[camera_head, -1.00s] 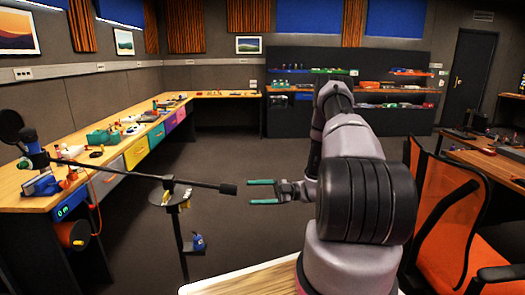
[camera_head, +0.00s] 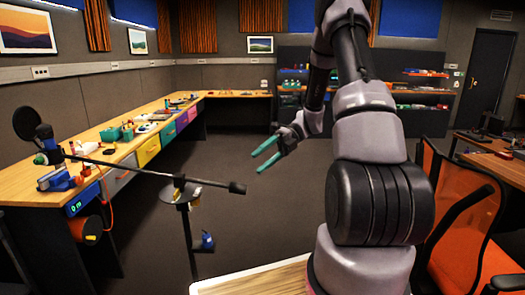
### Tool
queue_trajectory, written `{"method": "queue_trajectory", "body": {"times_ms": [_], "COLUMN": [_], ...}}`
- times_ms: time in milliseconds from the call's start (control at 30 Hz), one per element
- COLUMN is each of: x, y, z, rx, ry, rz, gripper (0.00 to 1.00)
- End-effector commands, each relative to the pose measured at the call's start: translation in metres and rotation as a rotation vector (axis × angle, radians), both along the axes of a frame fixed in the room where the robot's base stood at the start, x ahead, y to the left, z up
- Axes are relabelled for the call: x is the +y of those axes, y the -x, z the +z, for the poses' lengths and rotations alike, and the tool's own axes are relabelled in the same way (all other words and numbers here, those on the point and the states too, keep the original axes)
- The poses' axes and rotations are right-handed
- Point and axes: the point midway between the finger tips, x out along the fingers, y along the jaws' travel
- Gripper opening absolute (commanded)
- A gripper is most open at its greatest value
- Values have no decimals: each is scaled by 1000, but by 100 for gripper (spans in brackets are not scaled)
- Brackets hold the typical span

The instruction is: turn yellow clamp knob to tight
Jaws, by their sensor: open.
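A dark stand (camera_head: 188,235) carries a long tilted boom (camera_head: 130,168) across the left half of the head view. Small yellow parts (camera_head: 195,203) show at the clamp where the boom crosses the stand's top. They are too small to tell which is the knob or how it is turned. My gripper (camera_head: 257,163), with two teal fingers, is open and empty. It is above and to the right of the clamp in the picture, beyond the boom's thick black right end (camera_head: 237,188), and points down to the left. It appears clear of the stand.
A long wooden workbench (camera_head: 120,140) with coloured drawers and small items runs along the left wall. A blue object (camera_head: 206,241) hangs low on the stand. An orange chair (camera_head: 465,220) is close on the right. The floor behind the stand is clear.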

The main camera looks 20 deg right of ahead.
Motion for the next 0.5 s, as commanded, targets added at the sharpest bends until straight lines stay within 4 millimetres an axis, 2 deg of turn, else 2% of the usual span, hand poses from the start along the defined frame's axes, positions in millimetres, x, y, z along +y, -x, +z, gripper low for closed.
{"method": "queue_trajectory", "body": {"times_ms": [200,500], "x": [4,6], "y": [11,19], "z": [25,38], "rx": [-208,-335], "ry": [55,87], "rz": [113,190], "gripper": [72,72]}}
